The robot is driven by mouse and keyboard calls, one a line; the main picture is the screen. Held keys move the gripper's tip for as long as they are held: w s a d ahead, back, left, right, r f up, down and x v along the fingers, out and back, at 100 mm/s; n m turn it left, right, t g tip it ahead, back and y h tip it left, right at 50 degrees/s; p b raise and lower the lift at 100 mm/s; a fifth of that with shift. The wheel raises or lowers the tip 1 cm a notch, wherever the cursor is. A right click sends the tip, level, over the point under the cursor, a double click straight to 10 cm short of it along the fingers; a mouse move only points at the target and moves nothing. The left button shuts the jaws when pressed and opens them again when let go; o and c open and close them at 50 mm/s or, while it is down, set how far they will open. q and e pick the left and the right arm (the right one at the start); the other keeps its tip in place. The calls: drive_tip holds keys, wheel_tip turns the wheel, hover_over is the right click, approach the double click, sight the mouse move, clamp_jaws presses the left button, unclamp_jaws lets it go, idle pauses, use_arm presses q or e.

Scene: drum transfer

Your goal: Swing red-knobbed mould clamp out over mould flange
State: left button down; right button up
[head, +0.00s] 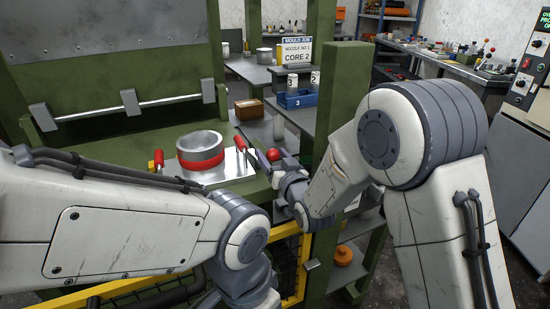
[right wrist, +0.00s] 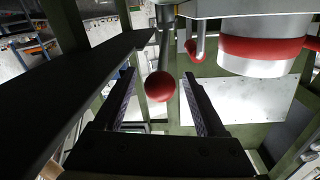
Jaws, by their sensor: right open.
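The mould (head: 201,146), a metal ring with a red band, stands on a bright metal flange plate (head: 234,168). It also shows at the upper right of the right wrist view (right wrist: 262,48). The clamp's red ball knob (head: 273,155) is right of the plate in the head view. In the right wrist view the knob (right wrist: 160,86) sits on a grey rod (right wrist: 166,42), between the open fingers of my right gripper (right wrist: 160,75), with gaps visible at both sides. My right gripper (head: 278,163) partly hides the clamp in the head view. My left gripper is not visible.
Red handles stand left (head: 158,159) and right (head: 240,143) of the mould. A brown box (head: 249,109) and a blue bin (head: 296,99) are behind. A yellow-edged guard (head: 300,270) is below.

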drive_tip(key=v, duration=1)
drive_tip(key=shift+s, duration=0.2)
drive_tip(key=shift+d, duration=0.15)
